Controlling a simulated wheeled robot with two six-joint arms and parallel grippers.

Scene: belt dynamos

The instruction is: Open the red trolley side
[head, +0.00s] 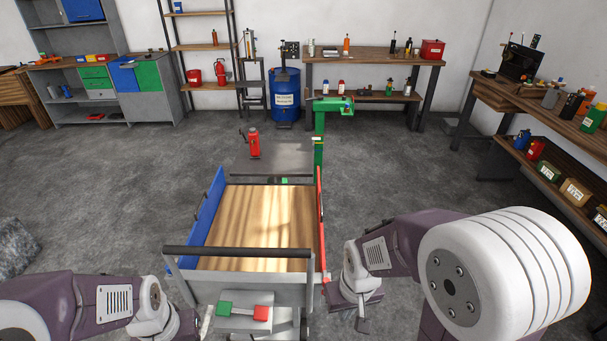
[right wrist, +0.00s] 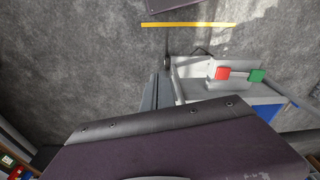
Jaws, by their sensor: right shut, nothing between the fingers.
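The trolley has a wooden bed (head: 262,222) and a push bar (head: 240,252) across its near end. Its red side (head: 322,215) runs along the right edge and shows as a thin upright strip. Its blue side (head: 205,222) stands along the left edge. My right gripper (head: 361,326) is shut and empty, low to the right of the trolley's near right corner, apart from the red side. In the right wrist view, part of the trolley shows with a red button (right wrist: 222,73) and a green one. My left gripper (head: 203,324) is at the lower left, partly cut off.
A green post stand (head: 319,150) and a dark platform (head: 272,157) with a red bottle jack (head: 253,143) stand beyond the trolley. A workbench (head: 540,100) lines the right wall. Open grey floor lies right of the trolley. A yellow line (right wrist: 188,25) marks the floor.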

